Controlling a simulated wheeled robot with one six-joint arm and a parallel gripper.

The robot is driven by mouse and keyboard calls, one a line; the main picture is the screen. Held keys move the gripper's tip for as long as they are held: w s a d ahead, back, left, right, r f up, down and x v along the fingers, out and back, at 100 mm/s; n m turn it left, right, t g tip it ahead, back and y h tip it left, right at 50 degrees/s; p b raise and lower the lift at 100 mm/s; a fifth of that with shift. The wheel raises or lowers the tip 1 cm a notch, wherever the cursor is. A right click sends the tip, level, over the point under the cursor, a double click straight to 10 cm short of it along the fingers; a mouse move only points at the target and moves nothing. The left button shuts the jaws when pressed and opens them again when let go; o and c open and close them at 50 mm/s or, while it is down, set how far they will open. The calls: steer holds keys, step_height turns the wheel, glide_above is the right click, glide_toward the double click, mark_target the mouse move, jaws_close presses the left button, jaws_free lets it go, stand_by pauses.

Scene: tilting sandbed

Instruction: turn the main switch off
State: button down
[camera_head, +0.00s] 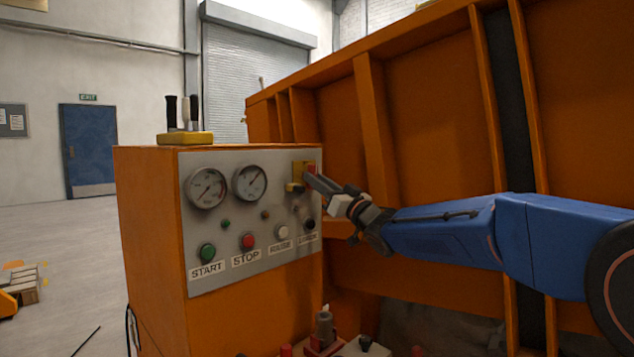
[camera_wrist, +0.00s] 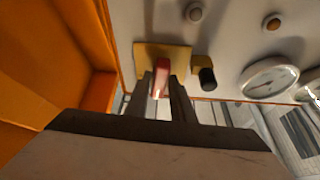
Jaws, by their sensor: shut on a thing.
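The main switch shows in the wrist view as a red handle (camera_wrist: 162,74) on a yellow plate (camera_wrist: 178,53). In the head view the yellow plate (camera_head: 298,170) is at the upper right of the grey control panel (camera_head: 225,225), with a bit of the red handle (camera_head: 312,168) showing. My gripper (camera_head: 314,180) reaches in from the right. In the wrist view its two dark fingers (camera_wrist: 162,88) are on either side of the red handle, shut on it. The handle's outer end is partly between the fingers.
Beside the switch is a black-ended yellow part (camera_wrist: 206,75). The panel has gauges (camera_head: 250,182), a green START button (camera_head: 208,253) and a red STOP button (camera_head: 248,241). A yellow block with levers (camera_head: 185,137) stands on the cabinet. An orange ribbed wall (camera_head: 430,110) rises behind my arm.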

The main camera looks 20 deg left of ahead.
steer(key=shift+n+g, duration=0.4)
steer(key=shift+n, duration=0.5)
steer(key=c, duration=1.6)
jaws_free()
steer(key=shift+c, duration=0.2)
steer(key=shift+d, duration=0.1)
steer(key=v, duration=1.7)
steer(key=shift+f, duration=0.45)
